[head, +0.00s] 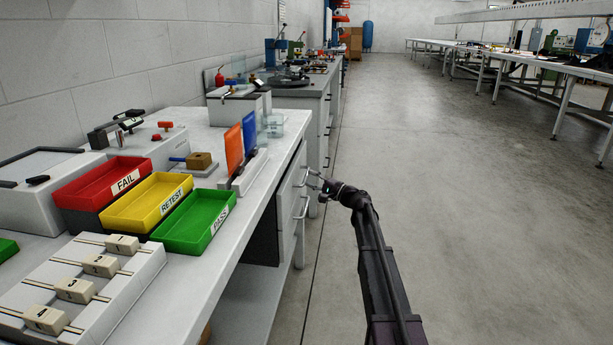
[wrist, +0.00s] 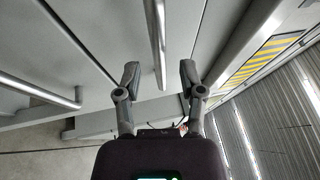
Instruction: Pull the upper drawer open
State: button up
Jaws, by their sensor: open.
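The upper drawer (head: 297,177) is in the grey unit under the near bench, and its front looks flush with the unit. Its bar handle (wrist: 157,40) runs between my fingers in the wrist view. My gripper (head: 317,181) is open in front of this drawer, and its fingers (wrist: 159,76) stand one on each side of the handle's near end. I see a gap between the bar and each finger. The lower drawer's handle (wrist: 40,92) lies to the left in the wrist view, and it shows below in the head view (head: 303,208).
The bench top (head: 225,143) edge overhangs the drawers. Red (head: 105,183), yellow (head: 147,202) and green (head: 196,221) trays stand on it. A yellow-black striped strip (wrist: 260,60) shows at right in the wrist view. The floor (head: 430,200) to the right is clear.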

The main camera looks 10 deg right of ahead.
jog(key=shift+x, duration=1.25)
grip_shut()
